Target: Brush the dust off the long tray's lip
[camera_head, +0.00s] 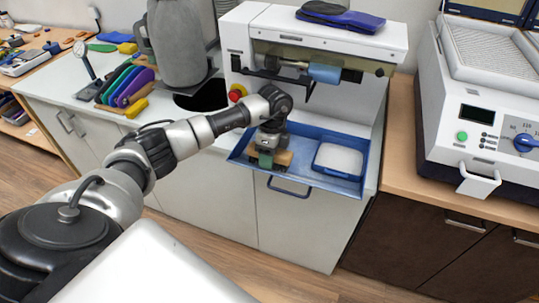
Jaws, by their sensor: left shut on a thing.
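The long tray (314,187) is blue and shallow. It sits at the front of the white grinding machine, and its lip runs along the front edge. My left gripper (265,158) is over the left part of the tray, pointing down. It is shut on a brush (283,158) with a tan wooden-looking body, which is partly hidden by the gripper. The brush is low at the tray; I cannot tell whether it touches the lip. Dust on the lip is too small to make out. My right gripper is not in view.
A white pad in a blue frame (340,159) occupies the tray's right part. The machine's blue roller (324,73) hangs above it. A red button (236,93) is left of the arm. Colored insoles (128,86) stand on the left counter. A control-panel machine (480,130) stands right.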

